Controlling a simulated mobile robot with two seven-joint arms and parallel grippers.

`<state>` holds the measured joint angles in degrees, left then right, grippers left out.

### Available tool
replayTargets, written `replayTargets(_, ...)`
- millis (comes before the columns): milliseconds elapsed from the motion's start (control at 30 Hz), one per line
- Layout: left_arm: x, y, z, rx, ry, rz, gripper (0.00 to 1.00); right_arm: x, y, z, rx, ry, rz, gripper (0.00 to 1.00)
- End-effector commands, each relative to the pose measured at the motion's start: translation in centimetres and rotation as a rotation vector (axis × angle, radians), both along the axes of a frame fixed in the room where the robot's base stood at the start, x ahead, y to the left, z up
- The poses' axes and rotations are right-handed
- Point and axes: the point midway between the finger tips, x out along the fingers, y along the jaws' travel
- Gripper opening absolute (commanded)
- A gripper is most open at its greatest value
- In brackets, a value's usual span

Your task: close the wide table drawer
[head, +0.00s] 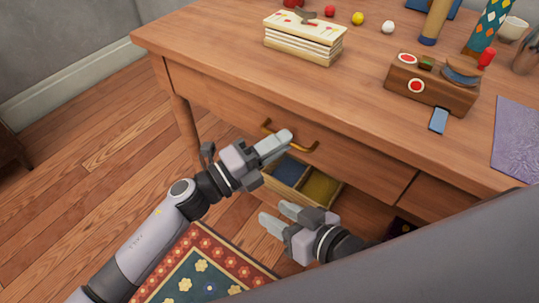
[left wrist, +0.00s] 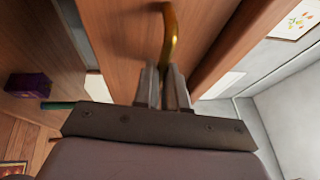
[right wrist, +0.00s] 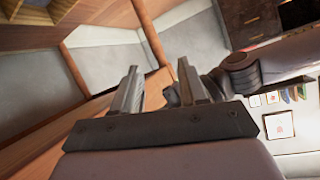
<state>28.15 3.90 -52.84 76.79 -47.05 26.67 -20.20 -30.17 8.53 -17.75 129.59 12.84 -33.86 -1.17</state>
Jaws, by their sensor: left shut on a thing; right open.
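The wide drawer (head: 235,107) is under the front edge of the table. I cannot tell whether a small gap is left. Its curved brass handle (head: 304,146) also shows in the left wrist view (left wrist: 171,35). My left gripper (head: 283,140) is at this handle, its fingers (left wrist: 164,82) shut on it. My right gripper (head: 277,217) is lower, in front of the table, open and empty; its spread fingers show in the right wrist view (right wrist: 157,85).
The tabletop (head: 220,40) holds a cake-like block (head: 303,42), a wooden box (head: 425,88), small balls and a purple cloth (head: 518,140). A patterned rug (head: 190,268) lies on the floor.

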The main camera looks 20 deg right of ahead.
Motion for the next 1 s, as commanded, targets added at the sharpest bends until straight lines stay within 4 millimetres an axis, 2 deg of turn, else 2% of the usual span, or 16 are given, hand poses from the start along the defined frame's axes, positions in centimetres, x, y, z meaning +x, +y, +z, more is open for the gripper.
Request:
replayTargets(133, 0.7, -0.8, -0.1, 0.003, 0.0, 0.003, 0.0, 0.5, 0.5, 0.2, 0.026, -0.009, 0.01, 0.43)
replayTargets(400, 0.8, -0.9, 0.0, 0.003, 0.001, 0.007, 0.0, 0.9, 0.6, 1.2, 0.036, -0.027, 0.008, 0.43)
replayTargets(433, 0.8, -0.9, 0.0, 0.003, 0.001, 0.007, 0.21, 0.8, 0.7, 1.2, 0.037, -0.028, 0.008, 0.43)
replayTargets(500, 0.8, -0.9, 0.0, 0.003, 0.001, 0.005, 0.37, 0.8, 0.7, 1.2, 0.038, -0.029, 0.007, 0.43)
replayTargets(833, 0.6, -0.5, 0.0, 0.003, 0.001, 0.003, 0.37, 0.7, 0.6, 1.0, 0.034, -0.022, 0.007, 0.43)
replayTargets(1000, 0.1, 1.7, -0.3, 0.004, 0.003, 0.004, 0.37, 0.5, 0.3, 1.1, 0.009, -0.019, 0.002, 0.43)
